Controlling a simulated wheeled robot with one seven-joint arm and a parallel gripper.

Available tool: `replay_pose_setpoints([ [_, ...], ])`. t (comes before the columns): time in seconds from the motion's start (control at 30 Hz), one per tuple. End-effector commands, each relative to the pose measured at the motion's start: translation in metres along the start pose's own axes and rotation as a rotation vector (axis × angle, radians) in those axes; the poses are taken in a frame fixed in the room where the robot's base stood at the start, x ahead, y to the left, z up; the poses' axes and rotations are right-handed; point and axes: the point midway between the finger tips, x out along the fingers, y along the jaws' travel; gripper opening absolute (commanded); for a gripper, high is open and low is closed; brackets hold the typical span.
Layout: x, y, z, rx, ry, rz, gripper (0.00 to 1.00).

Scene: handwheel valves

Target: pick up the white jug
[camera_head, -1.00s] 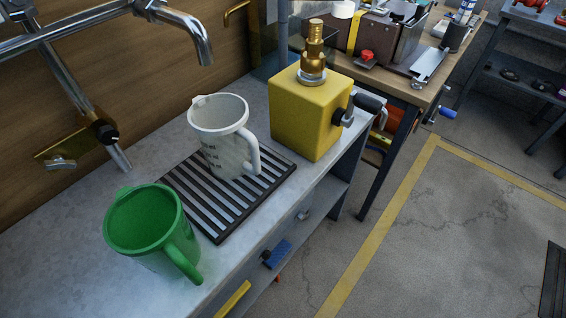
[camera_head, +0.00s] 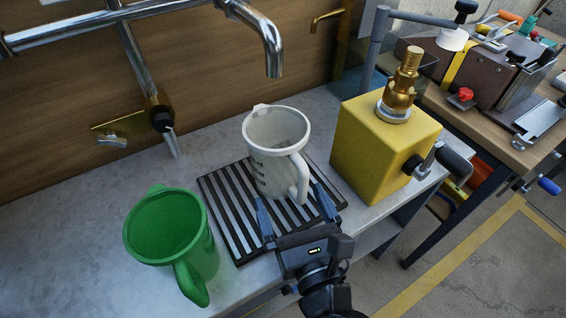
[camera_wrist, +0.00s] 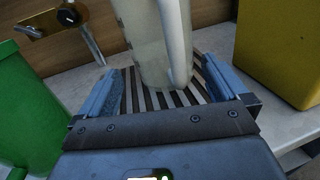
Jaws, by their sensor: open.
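The white jug (camera_head: 270,165) stands upright on the dark slatted drip rack (camera_head: 223,205) in the head view, its handle turned toward the lower right. My gripper (camera_head: 289,199) is open at the near side of the jug, with its two blue fingers pointing at it. In the wrist view the jug (camera_wrist: 158,45) rises ahead, between the lines of the open fingers (camera_wrist: 165,85), its handle facing me. Nothing is held. The jug's top is cut off in the wrist view.
A green jug (camera_head: 172,235) stands to the left of the rack. A yellow block with a brass fitting and a dark-handled crank (camera_head: 380,145) stands to the right. A chrome tap (camera_head: 268,40) hangs above and behind. The grey counter (camera_head: 60,240) is clear at left.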

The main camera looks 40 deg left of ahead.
Motion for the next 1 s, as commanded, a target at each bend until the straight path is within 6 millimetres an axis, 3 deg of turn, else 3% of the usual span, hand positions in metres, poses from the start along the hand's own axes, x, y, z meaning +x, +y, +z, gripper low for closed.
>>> replay_pose_setpoints([
  [0.4, 0.051, -0.002, -0.005, -0.003, -0.001, 0.000, 1.00],
  [0.73, 0.058, -0.002, -0.005, -0.004, 0.001, -0.002, 1.00],
  [1.0, 0.057, -0.002, -0.005, -0.004, 0.001, -0.002, 0.75],
])
